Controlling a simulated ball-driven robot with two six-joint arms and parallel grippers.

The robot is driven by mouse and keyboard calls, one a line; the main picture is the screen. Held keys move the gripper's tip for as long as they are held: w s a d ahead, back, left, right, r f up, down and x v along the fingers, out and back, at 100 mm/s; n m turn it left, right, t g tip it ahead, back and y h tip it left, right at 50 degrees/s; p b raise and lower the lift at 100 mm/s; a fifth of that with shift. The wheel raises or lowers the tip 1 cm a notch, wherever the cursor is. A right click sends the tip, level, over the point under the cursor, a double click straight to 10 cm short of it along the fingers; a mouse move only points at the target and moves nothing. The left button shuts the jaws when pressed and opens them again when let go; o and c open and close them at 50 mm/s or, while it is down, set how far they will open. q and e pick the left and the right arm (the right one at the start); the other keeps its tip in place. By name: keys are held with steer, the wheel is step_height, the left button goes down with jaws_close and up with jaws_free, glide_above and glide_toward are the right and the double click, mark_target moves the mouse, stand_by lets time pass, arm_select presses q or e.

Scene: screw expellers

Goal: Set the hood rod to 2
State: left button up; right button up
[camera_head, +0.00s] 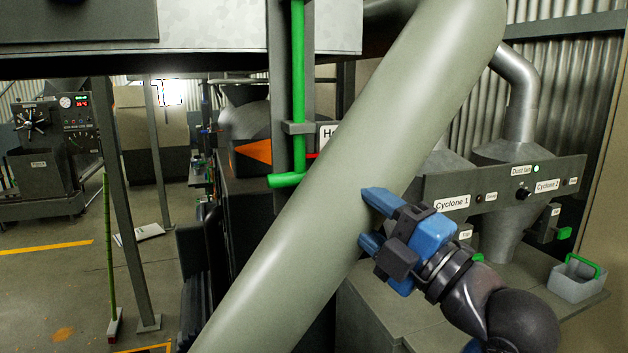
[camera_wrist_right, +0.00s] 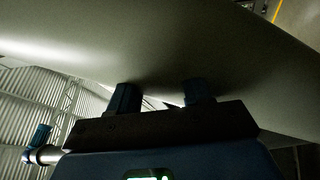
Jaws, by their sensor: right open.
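The hood rod (camera_head: 298,80) is a green upright rod in the upper middle of the head view, running through a grey bracket. A short green crosswise handle (camera_head: 287,180) is at its lower end. A white label (camera_head: 326,135) beside it shows "Ho"; the rest is hidden behind a thick grey-green duct. A thin red mark (camera_head: 312,156) shows by the rod; no scale numbers are visible. My right gripper (camera_head: 367,217) is open and empty, right of and below the handle, with its fingers at the duct. It also shows in the right wrist view (camera_wrist_right: 162,94). I cannot tell whether it touches.
The thick duct (camera_head: 345,180) slants across the head view between my right gripper and the handle. It fills the upper right wrist view (camera_wrist_right: 160,45). A panel labelled Cyclone 1 and 2 (camera_head: 500,195) and a grey bin (camera_head: 575,283) stand right. Floor is open at left.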

mark_target(303, 183)
steer(key=shift+n+g+h, duration=0.3)
steer(key=shift+n+g, duration=0.1)
steer(key=shift+n, duration=0.4)
steer(key=p+x, duration=0.2)
steer(key=x, duration=0.1)
steer(key=p+x, duration=0.2)
steer(key=x, duration=0.1)
steer(key=f+p+x, duration=0.1)
steer(key=p+x, duration=0.1)
steer(key=x, duration=0.1)
steer(key=shift+a+p, duration=0.35)
steer(key=shift+p, duration=0.05)
steer(key=shift+w+a, duration=0.45)
steer(key=shift+w, duration=0.1)
jaws_close()
